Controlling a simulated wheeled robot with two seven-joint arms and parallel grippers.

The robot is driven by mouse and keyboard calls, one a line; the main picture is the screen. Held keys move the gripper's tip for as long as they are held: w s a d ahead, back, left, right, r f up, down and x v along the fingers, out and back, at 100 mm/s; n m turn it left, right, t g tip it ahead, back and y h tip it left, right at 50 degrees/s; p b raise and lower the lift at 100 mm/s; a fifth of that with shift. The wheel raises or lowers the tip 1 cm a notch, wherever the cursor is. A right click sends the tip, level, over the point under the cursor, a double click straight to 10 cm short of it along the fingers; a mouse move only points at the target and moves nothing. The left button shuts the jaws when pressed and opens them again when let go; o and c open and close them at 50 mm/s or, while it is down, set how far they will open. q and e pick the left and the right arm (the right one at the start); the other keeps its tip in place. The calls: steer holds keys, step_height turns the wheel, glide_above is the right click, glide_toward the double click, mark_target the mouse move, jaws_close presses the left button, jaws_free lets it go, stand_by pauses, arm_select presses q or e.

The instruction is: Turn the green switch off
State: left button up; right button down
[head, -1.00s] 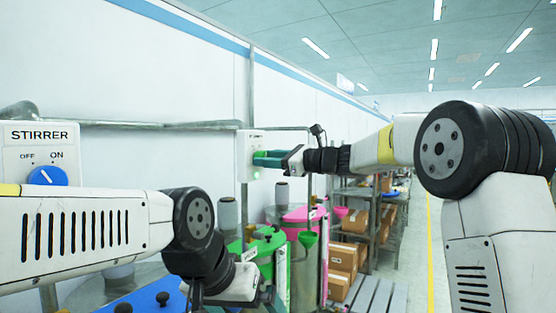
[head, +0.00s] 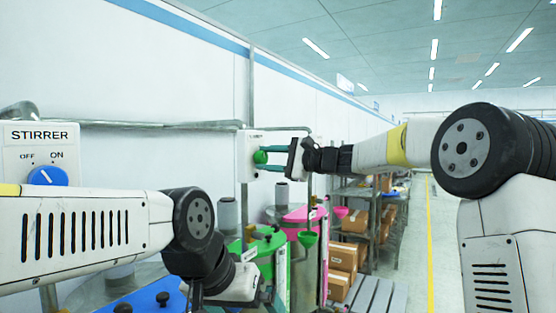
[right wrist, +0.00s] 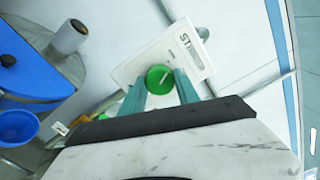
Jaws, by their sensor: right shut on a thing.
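The green switch (head: 260,157) is a round knob on a white wall box (head: 243,150) in the middle of the head view.
A STIRRER box (head: 40,150) with a blue knob (head: 47,176) is on the wall at left. Below stand a green drum (head: 262,240), a pink-lidded drum (head: 304,214) and a blue lid (head: 150,297). Shelves with cartons (head: 342,257) line the right; an aisle (head: 410,250) is open beyond.

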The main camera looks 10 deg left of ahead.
steer(key=shift+n, duration=0.6)
steer(key=shift+f, duration=0.1)
steer(key=c, duration=0.9)
jaws_free()
steer(key=v, duration=0.8)
